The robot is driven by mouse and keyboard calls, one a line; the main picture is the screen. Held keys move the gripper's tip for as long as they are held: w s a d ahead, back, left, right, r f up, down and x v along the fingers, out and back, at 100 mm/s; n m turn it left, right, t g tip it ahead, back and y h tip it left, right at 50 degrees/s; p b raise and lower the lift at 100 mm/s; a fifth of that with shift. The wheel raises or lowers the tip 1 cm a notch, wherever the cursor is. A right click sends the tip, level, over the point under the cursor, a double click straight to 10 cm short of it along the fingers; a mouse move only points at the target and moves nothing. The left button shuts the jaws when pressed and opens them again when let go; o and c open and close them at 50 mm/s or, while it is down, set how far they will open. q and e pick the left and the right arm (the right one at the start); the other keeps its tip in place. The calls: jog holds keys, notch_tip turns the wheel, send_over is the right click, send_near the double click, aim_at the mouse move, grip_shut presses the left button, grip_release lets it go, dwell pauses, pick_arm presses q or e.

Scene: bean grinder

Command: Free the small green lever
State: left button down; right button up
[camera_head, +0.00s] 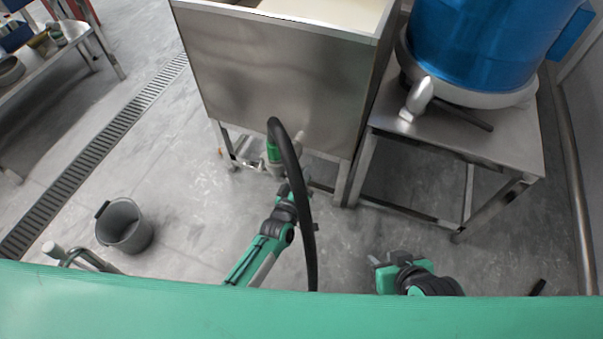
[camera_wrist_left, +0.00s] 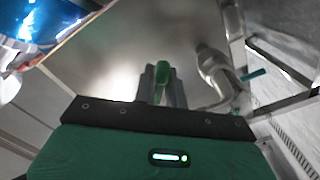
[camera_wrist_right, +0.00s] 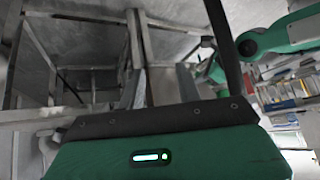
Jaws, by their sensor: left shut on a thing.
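The small green lever (camera_wrist_left: 162,74) stands upright between the two dark fingers of my left gripper (camera_wrist_left: 161,88) in the left wrist view. The left gripper is shut on it, in front of the steel tank's panel. In the head view my left gripper (camera_head: 281,186) is below the tank, by a pale pipe fitting (camera_head: 265,165) and a green part (camera_head: 273,150) beside the black hose. The fingertips are partly hidden there. My right gripper (camera_head: 378,264) is low at the right, away from the lever. Its fingers (camera_wrist_right: 158,88) stand apart with nothing held in the right wrist view.
The steel tank (camera_head: 270,75) stands ahead, with a steel table (camera_head: 470,140) bearing a blue drum (camera_head: 480,40) to its right. A black hose (camera_head: 304,210) arcs down in front of my left arm. A grey bucket (camera_head: 125,228) is at left. Floor between is clear.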

pick_arm(q)
jog(key=shift+s+d+r+n, duration=0.1)
jog(key=shift+d+r+n, duration=0.2)
jog(key=shift+n, duration=0.7)
jog(key=shift+d+r+n+p, duration=0.15)
jog(key=shift+r+n, duration=0.15)
jog(key=shift+n, duration=0.3)
jog(key=shift+r+n+p, duration=0.15)
jog(key=shift+r+n, duration=0.15)
jog(key=shift+n, duration=0.3)
jog(key=shift+s+d+r+n, duration=0.1)
jog(key=shift+r+n, duration=0.25)
jog(key=shift+n, duration=0.5)
jog(key=shift+r+n, duration=0.3)
jog(key=shift+n, duration=0.55)
pick_arm(e)
jog(key=shift+s+d+r+g+h, duration=0.25)
jog(key=shift+s+d+g+h, duration=0.15)
jog(key=shift+s+d+g, duration=0.4)
jog(key=shift+w+d, duration=0.1)
jog(key=shift+w, duration=0.05)
pick_arm(q)
jog(key=c, duration=1.7)
grip_release()
jog(key=shift+r, duration=0.1)
